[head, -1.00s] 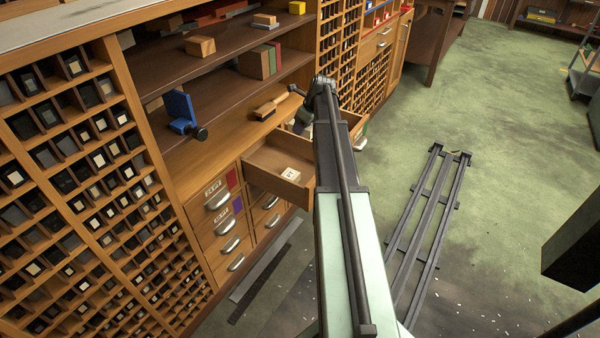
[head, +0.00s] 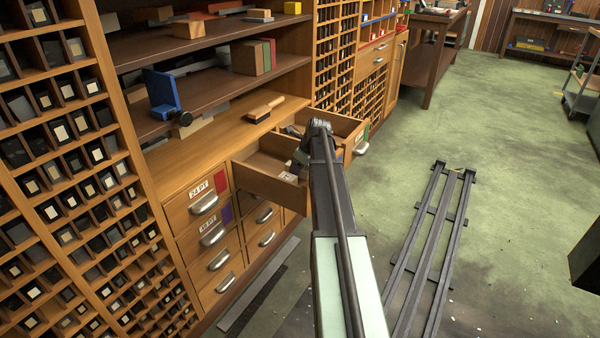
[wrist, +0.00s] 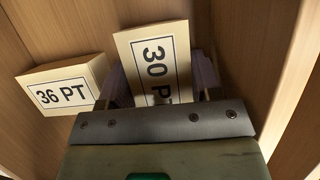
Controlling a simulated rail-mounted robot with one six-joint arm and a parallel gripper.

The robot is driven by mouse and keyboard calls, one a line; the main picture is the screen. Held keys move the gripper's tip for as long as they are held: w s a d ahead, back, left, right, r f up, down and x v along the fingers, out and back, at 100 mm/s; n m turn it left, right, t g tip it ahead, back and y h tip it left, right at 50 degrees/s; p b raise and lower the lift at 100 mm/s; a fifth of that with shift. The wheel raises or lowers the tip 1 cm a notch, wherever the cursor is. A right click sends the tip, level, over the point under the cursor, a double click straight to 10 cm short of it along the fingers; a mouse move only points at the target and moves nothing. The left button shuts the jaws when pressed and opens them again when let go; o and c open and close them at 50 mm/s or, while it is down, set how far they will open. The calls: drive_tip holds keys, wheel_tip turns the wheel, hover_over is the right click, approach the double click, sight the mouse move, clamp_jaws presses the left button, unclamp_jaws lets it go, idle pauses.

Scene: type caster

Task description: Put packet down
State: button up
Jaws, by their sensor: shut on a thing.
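My gripper (wrist: 160,80) is shut on a cream packet marked 30 PT (wrist: 152,42), with one finger on each side of it. A second cream packet marked 36 PT (wrist: 62,85) lies just left of it in the wrist view. Both are inside the open wooden drawer (head: 262,186). I cannot tell whether the held packet touches the drawer bottom. In the head view my arm hides most of the gripper and the drawer's right end. A small pale packet (head: 288,177) shows in the drawer there.
Another open drawer (head: 345,127) is just behind. Drawer walls (wrist: 290,70) stand close around my gripper. Shut labelled drawers (head: 205,205) are at the left. A brush (head: 265,108) and a blue tool (head: 163,92) sit on the counter and shelf above.

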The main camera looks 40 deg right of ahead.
drive_tip(key=o, duration=1.1)
drive_tip(key=shift+r, duration=0.35)
drive_tip(key=p+v, duration=1.1)
drive_tip(key=shift+s+d+r, duration=0.1)
drive_tip(key=shift+r, duration=0.15)
